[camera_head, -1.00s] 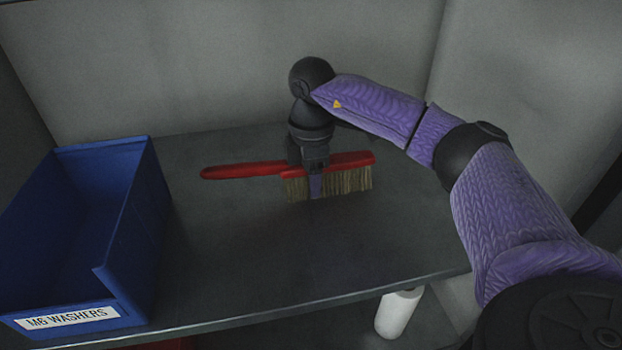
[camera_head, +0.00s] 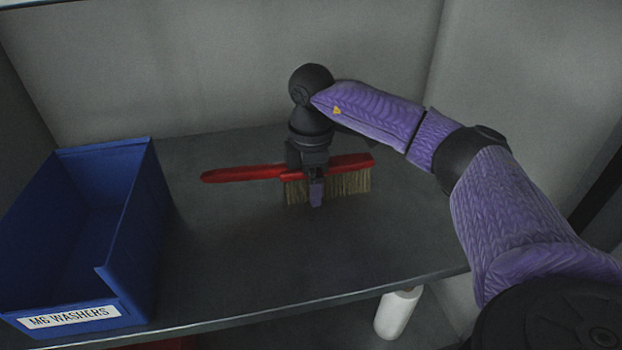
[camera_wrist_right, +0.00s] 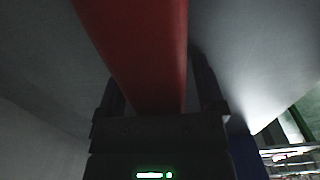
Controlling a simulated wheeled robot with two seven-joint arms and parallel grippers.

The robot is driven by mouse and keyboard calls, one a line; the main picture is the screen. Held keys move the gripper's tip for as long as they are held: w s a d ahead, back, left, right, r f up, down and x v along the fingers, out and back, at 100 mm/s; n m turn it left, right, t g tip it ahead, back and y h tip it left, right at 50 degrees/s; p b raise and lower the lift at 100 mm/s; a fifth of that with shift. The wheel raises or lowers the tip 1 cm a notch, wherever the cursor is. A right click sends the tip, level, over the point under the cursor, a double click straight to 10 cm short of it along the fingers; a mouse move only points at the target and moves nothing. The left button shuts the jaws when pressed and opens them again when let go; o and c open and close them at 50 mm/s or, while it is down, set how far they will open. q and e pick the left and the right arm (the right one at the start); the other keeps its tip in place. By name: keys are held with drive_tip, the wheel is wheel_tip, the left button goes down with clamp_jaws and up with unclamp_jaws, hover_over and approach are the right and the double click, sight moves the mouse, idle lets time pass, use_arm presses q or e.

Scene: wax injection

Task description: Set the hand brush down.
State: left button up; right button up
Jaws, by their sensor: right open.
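The hand brush has a red handle and back (camera_head: 245,173) and pale bristles (camera_head: 348,182). It rests on the grey shelf (camera_head: 260,235), bristles down, with its handle toward the left in the head view. My right gripper (camera_head: 316,195) reaches down over the brush, its open fingers straddling the red back. In the right wrist view the red brush (camera_wrist_right: 145,50) runs between the two fingers (camera_wrist_right: 160,90), with a gap beside it. The far finger is mostly hidden behind the brush. My left gripper is not in view.
A blue bin (camera_head: 135,240) labelled M6 WASHERS stands on the shelf at the left. Grey walls (camera_head: 240,65) close off the back and right. A white cylinder (camera_head: 397,312) stands below the shelf's front edge. The shelf in front of the brush is clear.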

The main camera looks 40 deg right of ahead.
wheel_tip(320, 180, up, 8)
drive_tip(key=p, duration=0.3)
drive_tip(key=shift+f, duration=0.1)
drive_tip(key=shift+d, duration=0.1)
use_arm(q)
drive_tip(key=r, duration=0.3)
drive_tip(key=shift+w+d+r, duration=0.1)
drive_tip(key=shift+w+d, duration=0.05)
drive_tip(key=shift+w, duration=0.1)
use_arm(e)
drive_tip(key=shift+w, duration=0.1)
